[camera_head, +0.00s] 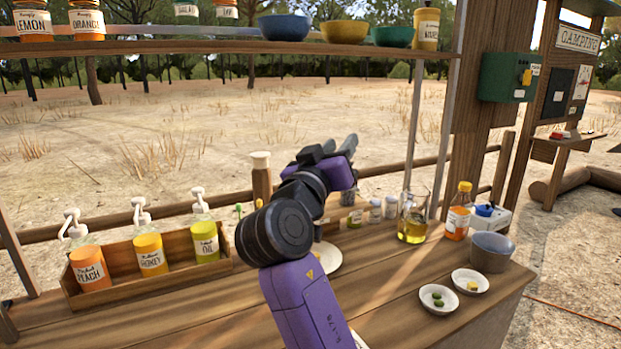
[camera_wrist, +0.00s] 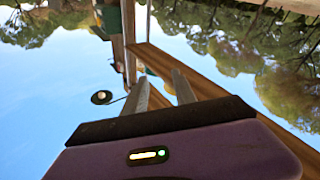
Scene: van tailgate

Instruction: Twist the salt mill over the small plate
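A wooden mill-shaped object with a pale top (camera_head: 261,180) stands upright on the counter, left of my arm; I take it to be the salt mill, but no label shows. Its lower part is partly hidden. A white plate (camera_head: 330,262) lies on the counter, mostly hidden behind my arm. Two small white dishes are at the right: one with green bits (camera_head: 438,309) and one with yellow bits (camera_head: 470,291). My gripper (camera_head: 340,144) is raised above the counter, right of the mill and apart from it. In the wrist view its fingers (camera_wrist: 161,78) are apart with nothing between them.
A wooden crate (camera_head: 150,285) with pump bottles stands at the left. A glass jug (camera_head: 413,222), an orange-labelled bottle (camera_head: 458,212) and a grey bowl (camera_head: 491,251) stand at the right. Small jars sit behind my arm. A shelf (camera_head: 200,47) with bowls runs overhead.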

